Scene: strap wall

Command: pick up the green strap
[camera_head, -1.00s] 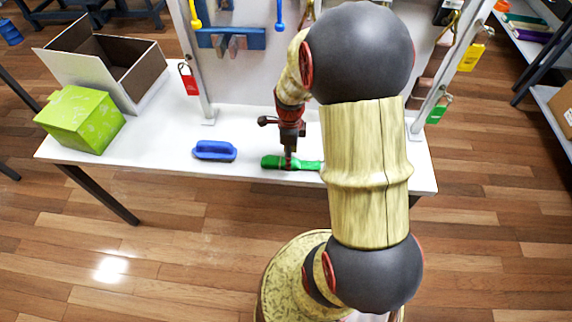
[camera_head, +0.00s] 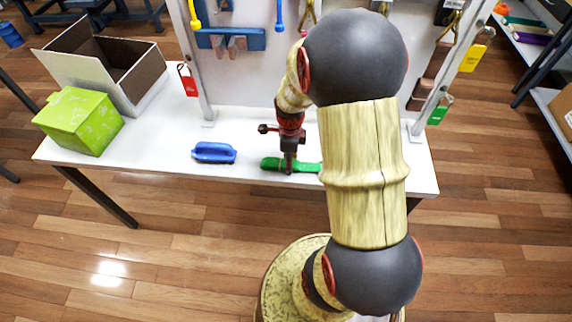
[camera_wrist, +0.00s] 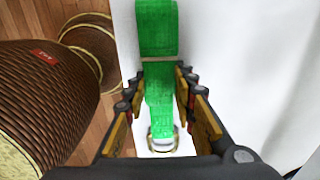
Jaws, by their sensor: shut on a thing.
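The green strap (camera_head: 305,167) lies along the front part of the white table, its right end hidden behind my arm in the head view. My gripper (camera_head: 289,168) points down over the strap's left part with its fingers around it. In the wrist view the strap (camera_wrist: 157,30) runs from the top edge down between the two fingers of my gripper (camera_wrist: 158,88). A metal ring shows at its near end. The gripper is shut on the strap. I cannot tell whether the strap is clear of the table.
A green box (camera_head: 80,120) and an open cardboard box (camera_head: 140,75) stand at the left end. A panel with hanging straps and padlocks rises behind. The tabletop between is clear.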

